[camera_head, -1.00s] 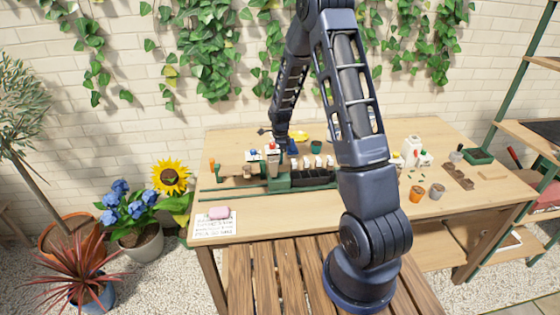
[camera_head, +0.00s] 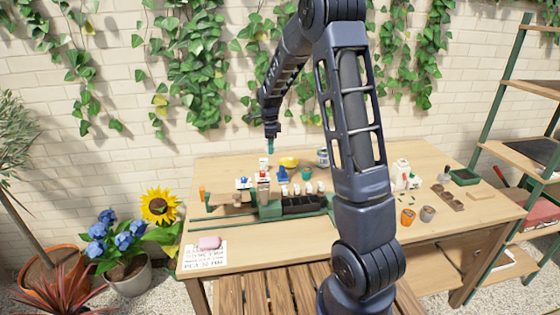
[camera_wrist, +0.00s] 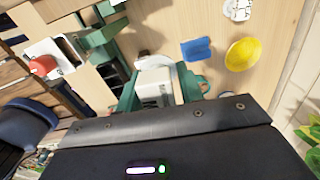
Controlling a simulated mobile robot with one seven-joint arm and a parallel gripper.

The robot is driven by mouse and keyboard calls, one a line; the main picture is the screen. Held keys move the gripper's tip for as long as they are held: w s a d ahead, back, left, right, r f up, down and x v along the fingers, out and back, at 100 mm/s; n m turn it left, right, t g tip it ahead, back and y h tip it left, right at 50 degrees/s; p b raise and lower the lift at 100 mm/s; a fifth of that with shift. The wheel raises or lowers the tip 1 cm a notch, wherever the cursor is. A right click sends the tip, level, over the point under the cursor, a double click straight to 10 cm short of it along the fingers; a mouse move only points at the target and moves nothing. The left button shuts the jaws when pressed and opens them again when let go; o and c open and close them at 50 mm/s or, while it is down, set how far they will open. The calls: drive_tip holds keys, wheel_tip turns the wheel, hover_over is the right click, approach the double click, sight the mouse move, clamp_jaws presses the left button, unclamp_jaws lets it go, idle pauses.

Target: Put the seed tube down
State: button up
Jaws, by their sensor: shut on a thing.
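My gripper (camera_head: 270,145) is above the back left part of the wooden table (camera_head: 380,243), pointing down. In the wrist view its green fingers (camera_wrist: 157,88) are shut on a pale, whitish thing, which I take to be the seed tube (camera_wrist: 155,84). The wrist housing hides part of it, and its lower end is hard to make out. In the head view the tube is too small to tell from the white things behind the green rack (camera_head: 270,211).
The green rack with dark cells lies in front.

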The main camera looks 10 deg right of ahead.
drive_tip(key=w+d, duration=0.6)
drive_tip(key=w, duration=0.6)
hover_over(289, 165)
drive_tip(key=shift+n, duration=0.4)
drive_tip(key=f, duration=1.9)
drive_tip(key=shift+w+d+f, duration=0.2)
drive_tip(key=shift+w, duration=0.05)
drive_tip(key=shift+f, duration=0.15)
drive_tip(key=o, duration=1)
